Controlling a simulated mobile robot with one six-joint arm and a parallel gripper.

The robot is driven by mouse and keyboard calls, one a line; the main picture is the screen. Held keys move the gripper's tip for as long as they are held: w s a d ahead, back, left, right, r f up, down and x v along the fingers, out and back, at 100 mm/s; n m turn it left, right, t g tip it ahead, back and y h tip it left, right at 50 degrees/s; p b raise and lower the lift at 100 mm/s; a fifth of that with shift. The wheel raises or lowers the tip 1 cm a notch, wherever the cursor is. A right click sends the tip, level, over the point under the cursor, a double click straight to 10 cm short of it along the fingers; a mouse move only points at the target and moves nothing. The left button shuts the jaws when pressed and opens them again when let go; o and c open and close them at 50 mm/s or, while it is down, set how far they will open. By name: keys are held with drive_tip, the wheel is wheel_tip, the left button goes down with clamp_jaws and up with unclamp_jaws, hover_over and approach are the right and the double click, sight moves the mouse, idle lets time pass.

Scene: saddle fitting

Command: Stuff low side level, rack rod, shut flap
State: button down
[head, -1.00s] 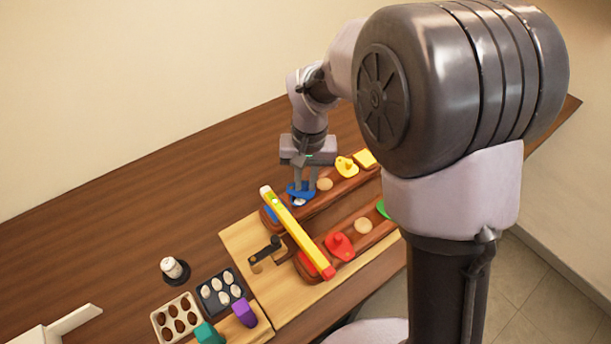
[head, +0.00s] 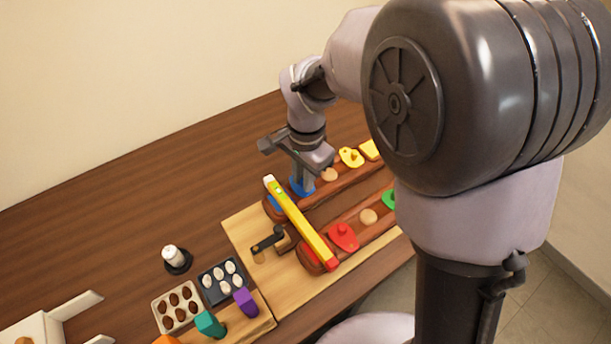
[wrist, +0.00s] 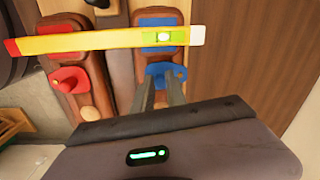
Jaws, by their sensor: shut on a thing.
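Two long brown padded panels lie side by side, the blue-ended one (head: 329,192) and the red-ended one (head: 350,228). A yellow level rod (head: 300,224) lies across both near their ends. It also shows in the wrist view (wrist: 100,40), with a green vial and pale bubble. My gripper (head: 302,187) points down at the blue flap (wrist: 158,72), its fingers (wrist: 158,98) close together and shut on part of it; the fingers hide the exact grip. A red flap (head: 343,237) with a knob sits on the other panel. A black tray (head: 238,295) holds several white lumps.
A beige tray (head: 158,305) of brown lumps, a teal block (head: 209,324) and a purple block (head: 245,302) stand at the front. A black crank-like handle (head: 267,241) sits beside the panels. A white-topped post (head: 174,257) stands left. The back-left table is clear.

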drive_tip(key=shift+m, duration=0.3)
idle(0.4)
drive_tip(key=c, duration=1.3)
unclamp_jaws()
drive_tip(key=shift+a, duration=0.1)
drive_tip(key=shift+c, duration=0.2)
drive_tip(key=shift+r, duration=0.1)
wheel_tip(320, 180, up, 17)
drive_tip(key=p, duration=0.7)
drive_tip(key=shift+s+d, duration=0.3)
drive_tip(key=shift+s, duration=0.05)
drive_tip(key=shift+r, duration=0.1)
